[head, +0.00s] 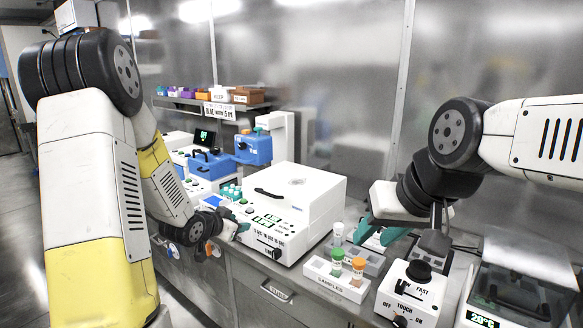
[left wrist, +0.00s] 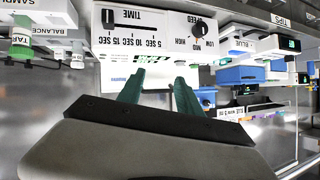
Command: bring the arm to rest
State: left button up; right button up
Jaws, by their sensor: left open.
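My left gripper (head: 232,219) has green fingertips and hangs low at the bench's front edge, by the left front corner of a white lidded machine (head: 300,192). It is open and empty. In the left wrist view its green fingers (left wrist: 160,92) stand apart, with the machine's TIME and SPEED panel (left wrist: 165,38) beyond them, upside down. My right gripper (head: 378,233) points down over the bench, behind the samples rack. Its green fingertips show apart, with nothing visible held between them.
A white samples rack (head: 322,278) holds green- and orange-capped tubes at the front. A TOUCH/FAST mixer (head: 411,291) stands to its right, then a clear-lidded device (head: 519,285) reading 20°C. Blue instruments (head: 208,163) stand at the back left. Open floor (head: 20,200) lies at far left.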

pick_arm(q)
jog(key=s+a+r+n+g+y, duration=0.1)
jog(key=s+a+r+n+y, duration=0.15)
jog(key=s+r, duration=0.5)
jog(key=s+d+r+n+g, duration=0.2)
jog(key=s+r, duration=0.2)
jog(key=s, duration=0.7)
jog(key=s+d+r+n+g, duration=0.1)
jog(key=s+r, duration=0.4)
jog(key=s, duration=0.6)
jog(key=shift+s+d+r+n+g+h, duration=0.25)
jog(key=shift+d+n+g+h, duration=0.1)
jog(key=shift+d+g, duration=0.5)
jog(key=shift+d, duration=0.1)
dwell(0.8)
